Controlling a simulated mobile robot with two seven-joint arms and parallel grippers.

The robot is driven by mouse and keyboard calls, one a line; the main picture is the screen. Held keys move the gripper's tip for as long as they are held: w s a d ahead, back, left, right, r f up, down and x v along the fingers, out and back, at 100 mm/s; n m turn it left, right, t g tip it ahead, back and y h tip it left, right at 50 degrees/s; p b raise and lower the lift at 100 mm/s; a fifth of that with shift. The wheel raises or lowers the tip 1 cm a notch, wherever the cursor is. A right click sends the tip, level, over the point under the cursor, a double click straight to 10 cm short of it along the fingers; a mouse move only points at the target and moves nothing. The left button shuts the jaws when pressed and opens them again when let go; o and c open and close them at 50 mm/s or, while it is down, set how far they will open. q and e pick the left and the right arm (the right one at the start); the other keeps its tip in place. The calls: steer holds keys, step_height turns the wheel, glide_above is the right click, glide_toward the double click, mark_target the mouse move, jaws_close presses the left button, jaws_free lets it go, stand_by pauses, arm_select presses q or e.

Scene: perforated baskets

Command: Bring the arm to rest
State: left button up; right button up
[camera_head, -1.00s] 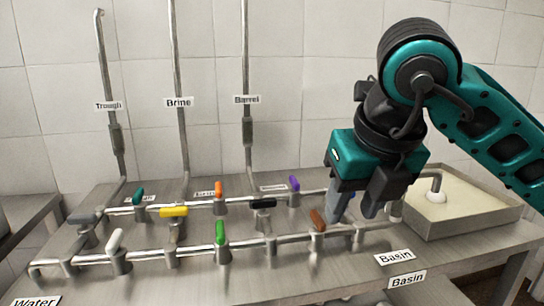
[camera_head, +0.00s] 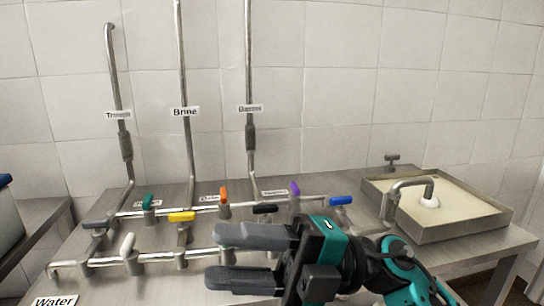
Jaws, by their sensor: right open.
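My right gripper (camera_head: 230,258) is open and empty in the lower middle of the head view. Its two dark grey fingers point left, one above the other in the picture. Its teal and black body (camera_head: 325,262) and arm come in from the bottom right. The gripper hides part of the front pipe and the valves there. My left gripper is not in view.
A steel table (camera_head: 205,285) carries pipes with coloured valve handles, including teal (camera_head: 148,202), yellow (camera_head: 181,217), orange (camera_head: 224,195), purple (camera_head: 295,188) and blue (camera_head: 341,201). A basin (camera_head: 440,232) with a tap (camera_head: 412,184) stands at the right. Upright pipes rise along the tiled wall.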

steer(key=w+d+f+m+t+h+p, duration=0.1)
steer(key=w+d+f+m+t+h, duration=0.5)
steer(key=m+t, duration=0.7)
steer(key=w+d+f+m+t+h+p, duration=0.1)
steer(key=w+d+f+m+t+h, duration=0.4)
steer(key=m+t, duration=0.75)
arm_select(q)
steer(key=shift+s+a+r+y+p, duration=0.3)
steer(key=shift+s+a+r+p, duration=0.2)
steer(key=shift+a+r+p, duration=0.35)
arm_select(e)
steer(key=s+d+f+m+g+h, duration=0.2)
steer(key=s+f, duration=0.3)
steer(key=f, duration=0.4)
steer(key=s+d+f+m+g+h, duration=0.3)
steer(key=s+d+f+m+g, duration=0.1)
steer(key=f, duration=0.4)
steer(key=s+d+f+m+g+h, duration=0.2)
steer(key=s+d+f+m+g, duration=0.1)
steer(key=f, duration=0.6)
steer(key=s+d+g, duration=0.1)
steer(key=s, duration=0.1)
steer(key=shift+s+f, duration=0.3)
steer(key=shift+f, duration=0.05)
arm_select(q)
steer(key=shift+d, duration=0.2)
arm_select(e)
steer(key=shift+d+m, duration=0.1)
steer(key=shift+m, duration=0.15)
